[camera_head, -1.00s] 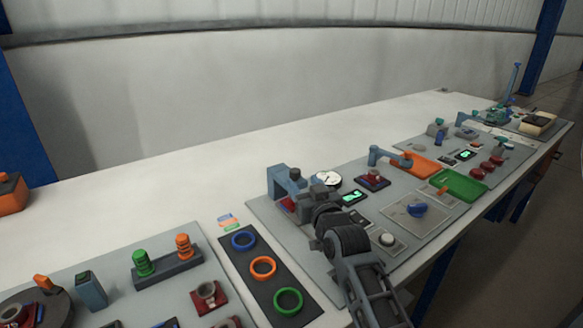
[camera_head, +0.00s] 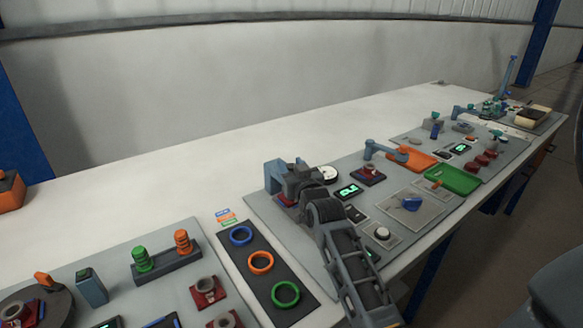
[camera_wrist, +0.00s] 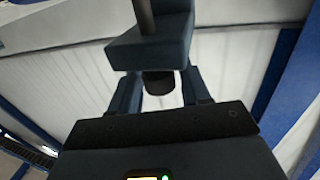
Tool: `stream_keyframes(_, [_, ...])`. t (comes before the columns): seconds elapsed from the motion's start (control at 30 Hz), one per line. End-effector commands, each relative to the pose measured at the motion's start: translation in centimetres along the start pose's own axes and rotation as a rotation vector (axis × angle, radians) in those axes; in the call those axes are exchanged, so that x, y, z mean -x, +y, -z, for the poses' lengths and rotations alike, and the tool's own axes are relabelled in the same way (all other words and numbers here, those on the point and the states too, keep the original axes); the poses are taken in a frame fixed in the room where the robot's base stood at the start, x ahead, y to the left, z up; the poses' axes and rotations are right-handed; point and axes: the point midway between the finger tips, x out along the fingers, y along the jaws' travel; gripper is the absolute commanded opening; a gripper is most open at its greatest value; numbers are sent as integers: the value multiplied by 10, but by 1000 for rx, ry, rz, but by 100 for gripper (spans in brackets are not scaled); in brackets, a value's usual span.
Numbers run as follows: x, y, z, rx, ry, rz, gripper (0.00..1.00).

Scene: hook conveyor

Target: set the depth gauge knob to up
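The depth gauge appears to be the blue bracket-shaped stand (camera_head: 275,172) near the back left of the grey panel. My gripper (camera_head: 291,181) is right at its front, and my arm hides much of it. In the wrist view a blue block (camera_wrist: 150,48) with a grey rod rising from it is close ahead. A short black cylinder (camera_wrist: 159,84), possibly the knob, shows under this block. The two fingers of my gripper (camera_wrist: 160,95) stand apart on either side of the cylinder, with gaps visible. I cannot tell the knob's setting.
Right of my arm are a white round dial (camera_head: 329,174), a green-lit display (camera_head: 347,192), a blue knob (camera_head: 411,203) on a plate and a green tray (camera_head: 455,180). Left is a dark strip with coloured rings (camera_head: 261,262).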

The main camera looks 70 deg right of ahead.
Motion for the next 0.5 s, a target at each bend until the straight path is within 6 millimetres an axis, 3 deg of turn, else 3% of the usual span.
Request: stream_keyframes(0.5, [0, 0, 0, 0, 0, 0, 0])
